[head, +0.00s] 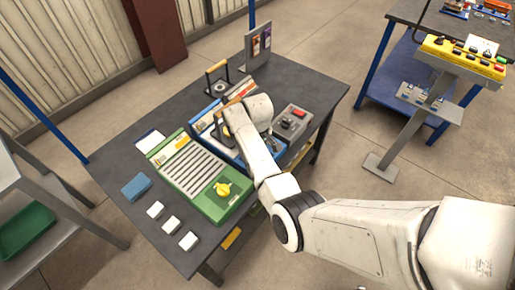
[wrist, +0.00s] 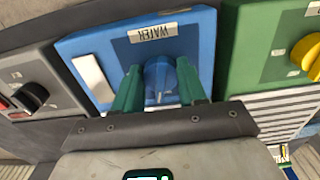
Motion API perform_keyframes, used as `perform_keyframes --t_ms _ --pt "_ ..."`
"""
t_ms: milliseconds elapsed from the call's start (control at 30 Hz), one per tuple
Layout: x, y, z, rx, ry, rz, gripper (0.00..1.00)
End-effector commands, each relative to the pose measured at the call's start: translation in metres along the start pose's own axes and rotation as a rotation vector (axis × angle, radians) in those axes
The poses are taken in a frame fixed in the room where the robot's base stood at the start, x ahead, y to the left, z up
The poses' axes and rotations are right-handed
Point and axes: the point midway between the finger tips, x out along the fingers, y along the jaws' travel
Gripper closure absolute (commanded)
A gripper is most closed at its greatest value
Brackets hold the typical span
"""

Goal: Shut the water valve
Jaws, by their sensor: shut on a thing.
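The water valve is a blue knob (wrist: 160,82) on a blue panel (wrist: 207,45) with a WATER label (wrist: 153,32), upside down in the wrist view. My gripper (wrist: 159,74) has its green fingers on either side of the knob and is shut on it. A pale pointer mark shows on the knob, between the fingers. In the head view, my arm's white end covers the knob and most of the blue panel (head: 198,123), so the fingers are hidden there.
A green panel (head: 206,178) with a yellow knob (head: 223,189) stands close on the left in the head view. A grey box (head: 291,123) with a red part stands close on the right.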

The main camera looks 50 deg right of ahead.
Motion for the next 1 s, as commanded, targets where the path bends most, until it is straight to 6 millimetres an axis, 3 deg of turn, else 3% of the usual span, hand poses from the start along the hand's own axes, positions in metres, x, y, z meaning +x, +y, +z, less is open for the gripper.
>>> perform_keyframes --t_ms 400,1000 --pt "-0.0018 0.001 -0.0013 -0.228 0.003 0.001 0.89" --pt "-0.0015 0.0011 -0.0022 -0.278 0.005 0.002 0.89"
